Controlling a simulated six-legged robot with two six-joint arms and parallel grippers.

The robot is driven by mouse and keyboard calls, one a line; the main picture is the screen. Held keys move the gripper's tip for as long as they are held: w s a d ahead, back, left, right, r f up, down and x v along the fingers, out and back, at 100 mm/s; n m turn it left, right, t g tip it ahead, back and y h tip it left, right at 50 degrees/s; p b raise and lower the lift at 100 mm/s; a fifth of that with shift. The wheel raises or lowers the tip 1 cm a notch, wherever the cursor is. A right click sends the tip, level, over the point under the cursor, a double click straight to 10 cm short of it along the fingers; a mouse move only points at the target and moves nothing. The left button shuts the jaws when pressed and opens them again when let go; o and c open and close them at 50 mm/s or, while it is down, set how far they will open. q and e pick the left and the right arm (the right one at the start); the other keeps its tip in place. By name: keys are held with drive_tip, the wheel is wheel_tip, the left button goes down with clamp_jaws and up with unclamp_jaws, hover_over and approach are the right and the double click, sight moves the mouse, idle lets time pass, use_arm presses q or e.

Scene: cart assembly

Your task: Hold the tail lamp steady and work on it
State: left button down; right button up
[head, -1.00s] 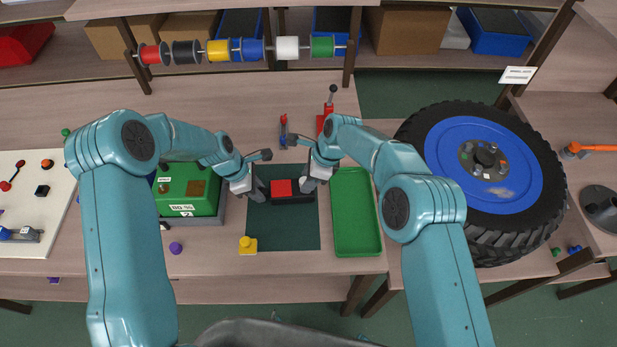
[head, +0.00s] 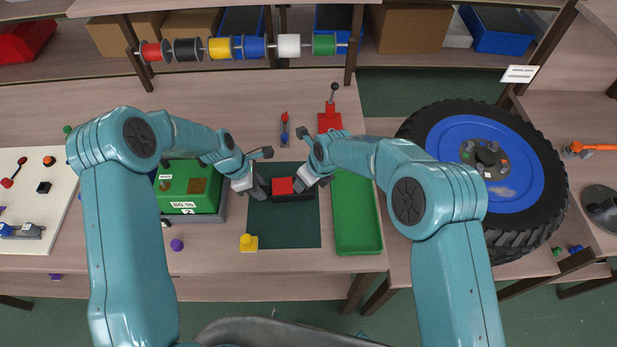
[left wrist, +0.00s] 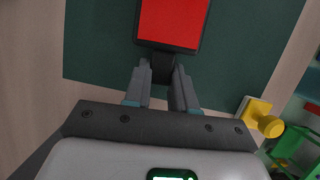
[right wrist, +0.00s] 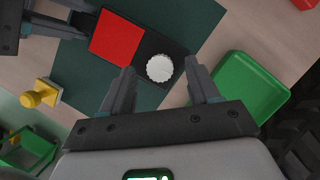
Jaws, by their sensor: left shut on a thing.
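The tail lamp (head: 282,186) has a red lens on a dark base and sits over the dark green mat. It also shows in the left wrist view (left wrist: 172,22) and in the right wrist view (right wrist: 116,40), where a white ribbed round part (right wrist: 160,68) is on its dark half. My left gripper (head: 263,188) is shut on the lamp's left end; in the left wrist view its fingers (left wrist: 162,72) close on a dark tab. My right gripper (head: 298,187) is at the lamp's right end. In the right wrist view its fingers (right wrist: 160,74) are apart, either side of the white part; contact cannot be told.
A green tray (head: 358,240) lies right of the mat (head: 285,232). A yellow knobbed piece (head: 249,243) is at the mat's front left corner. A green box (head: 190,190) stands left. A red lever stand (head: 330,118) is behind, and a large wheel (head: 535,170) is at right.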

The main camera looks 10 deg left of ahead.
drive_tip(key=shift+r, duration=0.1)
drive_tip(key=v, duration=1.2)
use_arm(q)
drive_tip(key=c, duration=0.8)
unclamp_jaws()
drive_tip(key=shift+c, duration=0.2)
drive_tip(key=shift+r, duration=0.1)
